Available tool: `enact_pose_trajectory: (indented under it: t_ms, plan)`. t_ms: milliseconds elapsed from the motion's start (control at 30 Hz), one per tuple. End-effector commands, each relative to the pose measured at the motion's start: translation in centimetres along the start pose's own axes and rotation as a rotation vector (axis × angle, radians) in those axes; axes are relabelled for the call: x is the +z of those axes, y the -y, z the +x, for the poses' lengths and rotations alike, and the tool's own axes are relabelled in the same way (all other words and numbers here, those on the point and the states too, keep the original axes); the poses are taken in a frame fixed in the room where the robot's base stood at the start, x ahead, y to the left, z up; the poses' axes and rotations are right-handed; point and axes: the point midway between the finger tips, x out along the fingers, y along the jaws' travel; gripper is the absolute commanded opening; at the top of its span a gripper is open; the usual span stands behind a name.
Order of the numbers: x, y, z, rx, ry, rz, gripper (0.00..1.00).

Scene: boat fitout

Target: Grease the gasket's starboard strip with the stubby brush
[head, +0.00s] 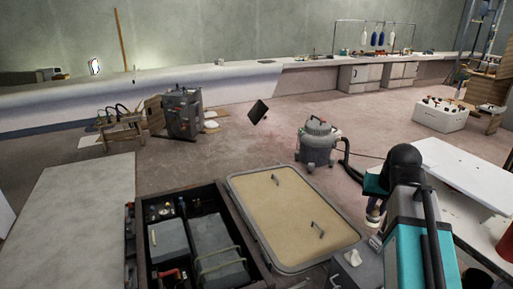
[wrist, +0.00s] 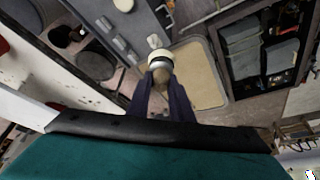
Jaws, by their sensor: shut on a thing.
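My gripper (wrist: 161,84) is shut on a short, stubby tool, which looks like the stubby brush (wrist: 161,62); it has a cream end, a grey band and a tan body. In the head view my arm is at the right and the fingers are mostly hidden. The tan hatch panel (head: 285,212) lies flat with two handles; it also shows in the wrist view (wrist: 205,82). A grey border (head: 247,222), probably the gasket, runs around it. The brush appears apart from the panel. I cannot tell which strip is starboard or whether grease is on it.
An open dark locker (head: 128,250) with grey boxes lies left of the panel. A grey unit with a pale knob (head: 353,258) stands at its front right. A vacuum (head: 317,145) with a black hose stands behind. A white table (head: 465,172) is at the right. Floor beyond is partly clear.

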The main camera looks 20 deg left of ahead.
Motion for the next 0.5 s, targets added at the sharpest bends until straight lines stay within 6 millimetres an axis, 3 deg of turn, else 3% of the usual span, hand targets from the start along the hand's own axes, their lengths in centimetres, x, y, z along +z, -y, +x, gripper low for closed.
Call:
enact_pose_trajectory:
  t_ms: [200,500]
  plan:
    - [1.9,0.0,-0.7,0.0,-0.001,0.0,0.02]
    - [1.9,0.0,-0.8,0.0,0.0,0.0,0.02]
